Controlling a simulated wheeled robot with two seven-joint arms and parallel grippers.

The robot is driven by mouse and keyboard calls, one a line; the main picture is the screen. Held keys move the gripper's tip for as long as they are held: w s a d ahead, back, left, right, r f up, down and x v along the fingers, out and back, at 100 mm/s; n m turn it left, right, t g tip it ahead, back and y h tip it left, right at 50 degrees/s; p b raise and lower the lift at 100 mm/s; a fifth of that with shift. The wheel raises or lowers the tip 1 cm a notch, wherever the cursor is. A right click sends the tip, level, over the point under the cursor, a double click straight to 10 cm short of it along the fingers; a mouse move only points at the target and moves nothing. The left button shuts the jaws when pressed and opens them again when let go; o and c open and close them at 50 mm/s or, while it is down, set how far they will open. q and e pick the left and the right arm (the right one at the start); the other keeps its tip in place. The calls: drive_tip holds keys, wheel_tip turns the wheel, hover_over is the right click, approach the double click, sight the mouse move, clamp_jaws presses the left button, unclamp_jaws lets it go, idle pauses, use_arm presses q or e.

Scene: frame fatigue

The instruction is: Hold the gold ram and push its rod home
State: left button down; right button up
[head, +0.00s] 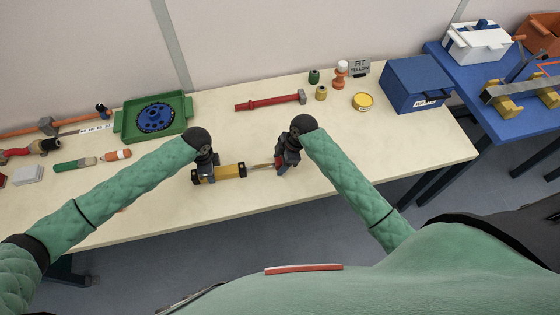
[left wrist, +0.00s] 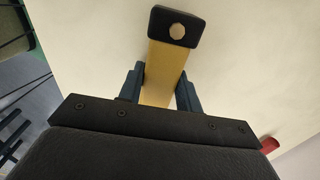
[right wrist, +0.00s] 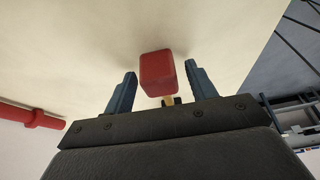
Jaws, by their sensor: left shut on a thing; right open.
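The gold ram (head: 228,172) lies on the cream table with black end caps; its gold body also shows in the left wrist view (left wrist: 162,75). My left gripper (head: 205,175) is shut on the body, with a finger on each side. A thin rod (head: 260,166) sticks out of the ram's right end and carries a red end block (right wrist: 158,73). My right gripper (head: 282,163) is open, with its fingers on either side of the red block and gaps showing. In the head view the right gripper partly hides the block.
A red tool (head: 270,101) lies behind the grippers. A green tray (head: 184,104) with a blue disc stands at the back left, a blue box (head: 415,83) at the back right. Small pots and a yellow tin (head: 362,101) stand between. The table in front of the ram is clear.

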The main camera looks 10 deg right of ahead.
sight(253, 167)
use_arm(q)
drive_tip(key=shift+s+f, duration=0.1)
drive_tip(key=shift+f, duration=0.05)
use_arm(e)
drive_tip(key=shift+f, duration=0.1)
clamp_jaws()
drive_tip(key=a, duration=0.9)
drive_tip(key=shift+w, duration=0.3)
use_arm(q)
drive_tip(key=shift+d, duration=0.15)
use_arm(e)
drive_tip(key=shift+a, duration=0.25)
unclamp_jaws()
